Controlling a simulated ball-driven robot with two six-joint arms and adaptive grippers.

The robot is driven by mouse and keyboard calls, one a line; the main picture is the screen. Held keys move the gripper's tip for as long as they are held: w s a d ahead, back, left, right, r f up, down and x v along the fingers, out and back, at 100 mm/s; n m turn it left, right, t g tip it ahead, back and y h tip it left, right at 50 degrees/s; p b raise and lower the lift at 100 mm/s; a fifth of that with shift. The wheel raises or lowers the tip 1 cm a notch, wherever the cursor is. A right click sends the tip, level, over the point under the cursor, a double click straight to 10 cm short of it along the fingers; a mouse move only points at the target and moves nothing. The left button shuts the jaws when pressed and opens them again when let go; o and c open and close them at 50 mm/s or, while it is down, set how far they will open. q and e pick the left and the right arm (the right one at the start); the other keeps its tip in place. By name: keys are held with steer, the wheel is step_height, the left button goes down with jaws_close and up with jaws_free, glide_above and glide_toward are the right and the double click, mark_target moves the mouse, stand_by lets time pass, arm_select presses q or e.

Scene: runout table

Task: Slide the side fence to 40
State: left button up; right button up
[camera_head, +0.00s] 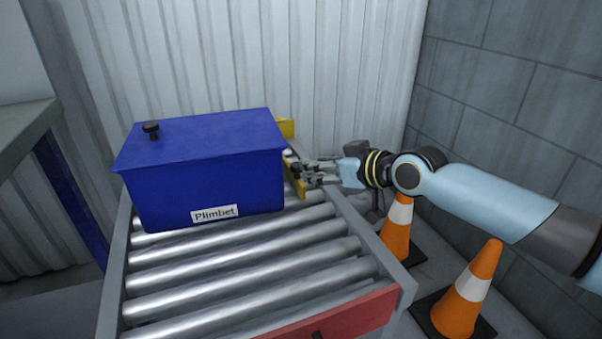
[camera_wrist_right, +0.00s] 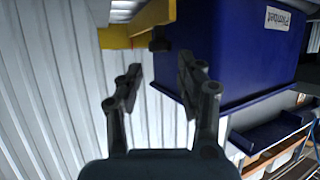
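The yellow side fence (camera_head: 287,128) stands along the right side of the roller table, just right of a blue box (camera_head: 205,185). My right gripper (camera_head: 298,170) is at the fence's outer side and hides part of it. In the right wrist view the fence (camera_wrist_right: 125,37) crosses the top, with a dark knob (camera_wrist_right: 158,41) beside it. The knob lies beyond my open fingertips (camera_wrist_right: 158,72), roughly in line with the gap between them. I see nothing held. No scale or number 40 is readable. My left gripper is out of view.
The blue box, labelled "Plimbet", sits on the metal rollers (camera_head: 250,275) close to the fence, with a black knob (camera_head: 151,130) on top. Orange cones (camera_head: 468,295) stand at the right by a block wall (camera_head: 530,100). The front rollers are clear.

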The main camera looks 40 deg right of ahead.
steer(key=b+x, duration=0.1)
steer(key=x, duration=0.4)
steer(key=shift+s+f, duration=0.1)
steer(key=shift+f, duration=0.05)
steer(key=shift+w+f+b, duration=0.15)
steer(key=shift+w+b, duration=0.25)
steer(key=shift+w, duration=0.25)
jaws_close()
